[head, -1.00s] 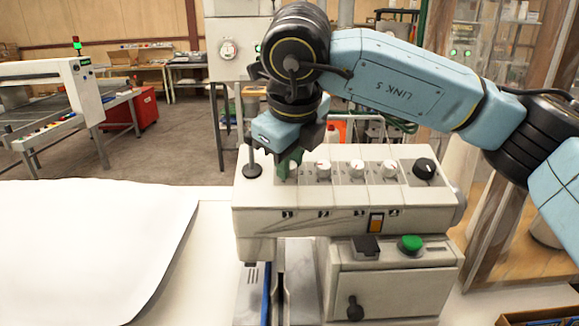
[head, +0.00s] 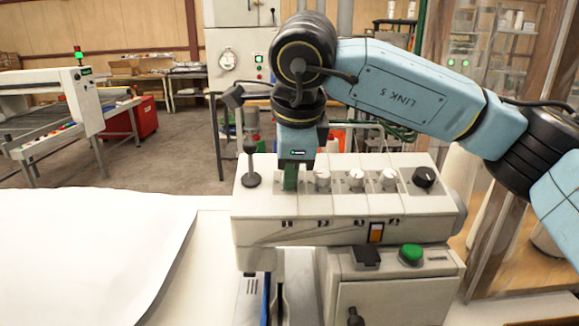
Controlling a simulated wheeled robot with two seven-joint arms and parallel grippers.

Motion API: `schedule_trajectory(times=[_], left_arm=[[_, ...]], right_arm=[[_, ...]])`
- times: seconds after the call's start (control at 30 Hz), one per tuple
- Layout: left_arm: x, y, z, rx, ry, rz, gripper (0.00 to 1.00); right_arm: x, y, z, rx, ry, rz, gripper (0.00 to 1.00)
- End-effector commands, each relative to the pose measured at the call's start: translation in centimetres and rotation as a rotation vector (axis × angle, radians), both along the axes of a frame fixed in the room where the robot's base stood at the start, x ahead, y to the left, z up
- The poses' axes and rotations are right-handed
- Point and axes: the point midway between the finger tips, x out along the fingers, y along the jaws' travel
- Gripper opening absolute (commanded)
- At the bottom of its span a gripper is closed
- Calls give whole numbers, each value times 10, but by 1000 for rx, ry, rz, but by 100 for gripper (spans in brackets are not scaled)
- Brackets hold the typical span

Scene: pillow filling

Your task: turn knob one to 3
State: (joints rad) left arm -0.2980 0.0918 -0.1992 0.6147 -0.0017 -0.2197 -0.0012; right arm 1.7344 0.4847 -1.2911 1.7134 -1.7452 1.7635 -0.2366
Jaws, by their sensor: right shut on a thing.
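The white control box (head: 340,212) stands in the middle, with a row of knobs on its sloped top. Three white knobs show: one (head: 322,178), one (head: 356,178) and one (head: 388,178). A black knob (head: 424,177) is at the right end. My right gripper (head: 290,184) points down at the leftmost place in the row, above label 1. It is shut on knob one, which its fingers hide. The knob's pointer and setting cannot be seen. My left gripper is not in view.
A black-based post (head: 251,178) stands just left of my right gripper. A green button (head: 411,252) and a black switch (head: 366,254) sit on the lower box. White fabric (head: 90,250) covers the table at left. A wooden-framed clear panel stands at right.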

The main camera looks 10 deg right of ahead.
Motion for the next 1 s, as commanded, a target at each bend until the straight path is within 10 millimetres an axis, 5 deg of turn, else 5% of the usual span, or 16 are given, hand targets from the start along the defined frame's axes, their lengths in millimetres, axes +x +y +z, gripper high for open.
schedule_trajectory(times=[0.57,0.6,0.73,1.0], left_arm=[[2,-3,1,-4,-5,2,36],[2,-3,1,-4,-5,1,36],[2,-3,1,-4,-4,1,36],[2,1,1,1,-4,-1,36]], right_arm=[[0,0,1,-10,0,29,0],[0,0,1,-9,0,28,25],[0,0,1,-9,1,28,42],[0,0,1,-9,1,28,43]])
